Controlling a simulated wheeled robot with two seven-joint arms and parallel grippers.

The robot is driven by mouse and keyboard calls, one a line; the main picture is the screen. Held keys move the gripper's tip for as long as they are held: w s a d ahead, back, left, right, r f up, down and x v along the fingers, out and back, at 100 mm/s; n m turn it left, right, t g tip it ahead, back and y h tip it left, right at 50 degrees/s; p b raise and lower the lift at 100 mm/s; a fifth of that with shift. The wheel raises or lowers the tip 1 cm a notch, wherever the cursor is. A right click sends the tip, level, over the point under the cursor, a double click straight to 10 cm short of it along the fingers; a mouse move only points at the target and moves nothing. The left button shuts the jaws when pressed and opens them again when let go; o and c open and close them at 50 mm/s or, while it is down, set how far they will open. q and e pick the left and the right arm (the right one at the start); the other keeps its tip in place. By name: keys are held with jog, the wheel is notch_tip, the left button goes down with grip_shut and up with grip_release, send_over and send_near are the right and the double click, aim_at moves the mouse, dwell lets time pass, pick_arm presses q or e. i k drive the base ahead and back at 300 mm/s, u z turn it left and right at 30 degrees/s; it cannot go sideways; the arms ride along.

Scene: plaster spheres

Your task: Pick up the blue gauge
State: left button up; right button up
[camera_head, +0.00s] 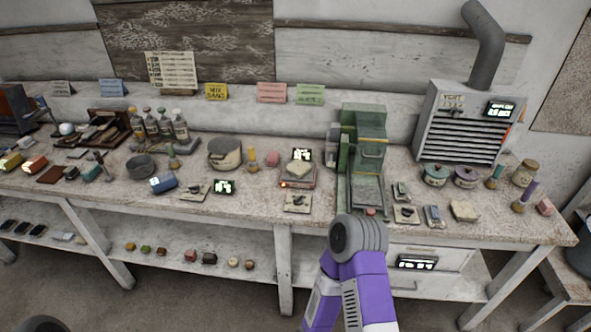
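A blue block-like device (162,183) with a pale face lies on the workbench left of centre, in front of a grey round bowl; it looks like the blue gauge, but its markings are too small to read. A smaller grey-blue device (434,215) lies on the bench at the right, near the front edge. A purple and grey link of one of my arms rises from the bottom, right of centre, in front of the bench edge. Neither of my grippers shows, and nothing visible touches the blue device.
The long workbench (120,205) is crowded. A green machine (364,150) stands at centre right, a grey vented cabinet (462,125) farther right. A lower shelf (170,275) holds several small items.

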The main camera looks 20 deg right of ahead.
aim_at(161, 183)
jog(key=u, duration=1.45)
jog(key=i, duration=2.75)
jog(key=z, duration=2.1)
